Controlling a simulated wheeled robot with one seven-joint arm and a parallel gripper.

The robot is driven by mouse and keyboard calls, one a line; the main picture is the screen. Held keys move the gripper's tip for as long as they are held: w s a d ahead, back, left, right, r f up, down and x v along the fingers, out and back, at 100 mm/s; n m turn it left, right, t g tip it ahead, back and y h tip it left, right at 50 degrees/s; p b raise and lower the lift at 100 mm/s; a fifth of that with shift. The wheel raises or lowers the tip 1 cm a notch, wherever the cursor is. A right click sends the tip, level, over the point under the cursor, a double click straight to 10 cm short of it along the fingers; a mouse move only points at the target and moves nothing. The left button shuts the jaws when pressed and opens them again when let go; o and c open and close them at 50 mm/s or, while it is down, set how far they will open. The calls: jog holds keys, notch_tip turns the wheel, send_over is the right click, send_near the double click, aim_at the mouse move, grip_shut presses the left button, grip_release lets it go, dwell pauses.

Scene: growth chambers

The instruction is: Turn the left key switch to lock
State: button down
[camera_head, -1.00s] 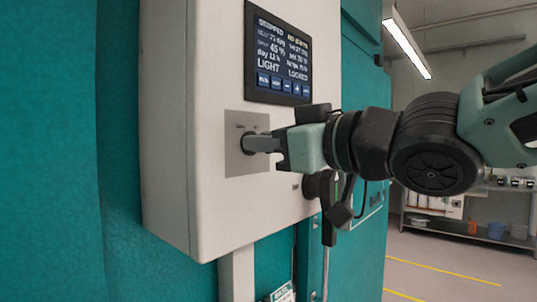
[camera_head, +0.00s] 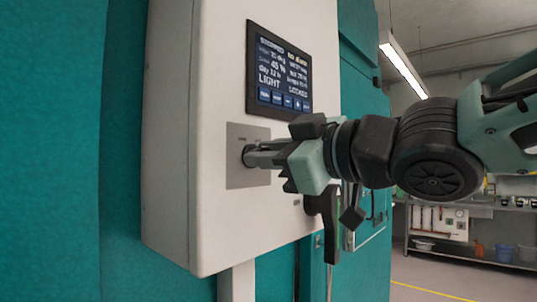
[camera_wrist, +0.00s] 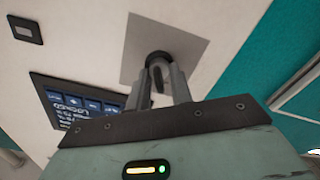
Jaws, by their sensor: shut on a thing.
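The left key switch (camera_head: 248,156) sits on a grey square plate (camera_head: 236,176) on the front of the white control box. In the wrist view its dark round body (camera_wrist: 158,58) shows between the fingertips, on the grey plate (camera_wrist: 190,45). My gripper (camera_head: 257,156) is shut on the key, with its fingers pointing at the plate; it also shows in the wrist view (camera_wrist: 159,72). The gripper body is rolled. The fingers hide most of the key, and I cannot read its position against the plate's small labels.
A lit display (camera_head: 279,75) with a row of buttons is above the plate. A black lever handle (camera_head: 327,222) is below and right of my gripper, close to the wrist. Teal chamber walls (camera_head: 72,150) flank the white box (camera_head: 215,235). A shelf (camera_head: 480,262) stands far right.

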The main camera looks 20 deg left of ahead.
jog(key=c, duration=1.6)
grip_release()
jog(key=shift+d, duration=0.1)
jog(key=p+v, duration=1)
jog(key=v, duration=0.7)
jog(key=shift+s+d, duration=0.1)
jog(key=shift+f, duration=0.1)
